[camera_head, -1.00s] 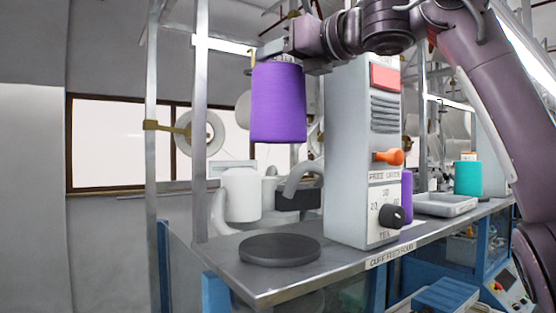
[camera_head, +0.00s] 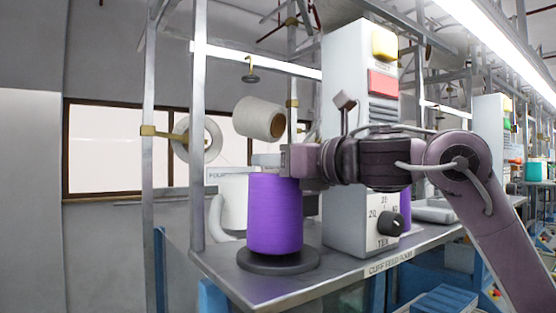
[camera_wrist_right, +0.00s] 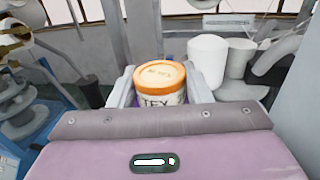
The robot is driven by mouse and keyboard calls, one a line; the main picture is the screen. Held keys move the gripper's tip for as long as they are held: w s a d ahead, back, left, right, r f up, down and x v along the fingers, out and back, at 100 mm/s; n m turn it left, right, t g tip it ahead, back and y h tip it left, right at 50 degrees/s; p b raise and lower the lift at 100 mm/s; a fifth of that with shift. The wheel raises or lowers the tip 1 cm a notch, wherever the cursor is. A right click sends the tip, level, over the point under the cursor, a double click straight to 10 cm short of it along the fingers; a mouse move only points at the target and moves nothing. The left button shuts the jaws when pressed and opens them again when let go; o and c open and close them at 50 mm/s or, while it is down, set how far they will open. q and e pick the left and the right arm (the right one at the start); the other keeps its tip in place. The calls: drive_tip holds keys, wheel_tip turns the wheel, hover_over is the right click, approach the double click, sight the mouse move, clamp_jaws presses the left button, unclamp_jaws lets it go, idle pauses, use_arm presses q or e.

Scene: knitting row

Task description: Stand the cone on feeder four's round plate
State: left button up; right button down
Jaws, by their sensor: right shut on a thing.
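The purple cone (camera_head: 275,215) is upright over the dark round plate (camera_head: 243,263) at the table's front left corner. Its base overlaps the plate in the head view; I cannot tell whether it touches. A label on the table edge (camera_head: 390,262) reads "CUFF FEED FOUR". My right gripper (camera_head: 272,166) comes from the right and is shut on the cone's top end. In the right wrist view the jaws (camera_wrist_right: 160,88) hold an orange-rimmed top (camera_wrist_right: 158,72) with lettering, and purple shows only in slivers below. My left gripper is not in view.
A grey control box (camera_head: 345,225) with a black dial (camera_head: 391,222) stands right of the plate, behind my right arm. Metal posts (camera_head: 198,150) rise on the left. White cones (camera_wrist_right: 207,58) stand behind, and a pale cone (camera_head: 258,118) hangs above.

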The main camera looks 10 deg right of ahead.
drive_tip(key=shift+d+f, duration=0.1)
drive_tip(key=shift+f, duration=0.05)
drive_tip(key=shift+s, duration=0.1)
drive_tip(key=shift+f, duration=0.15)
drive_tip(key=c, duration=0.7)
unclamp_jaws()
drive_tip(key=shift+c, duration=0.2)
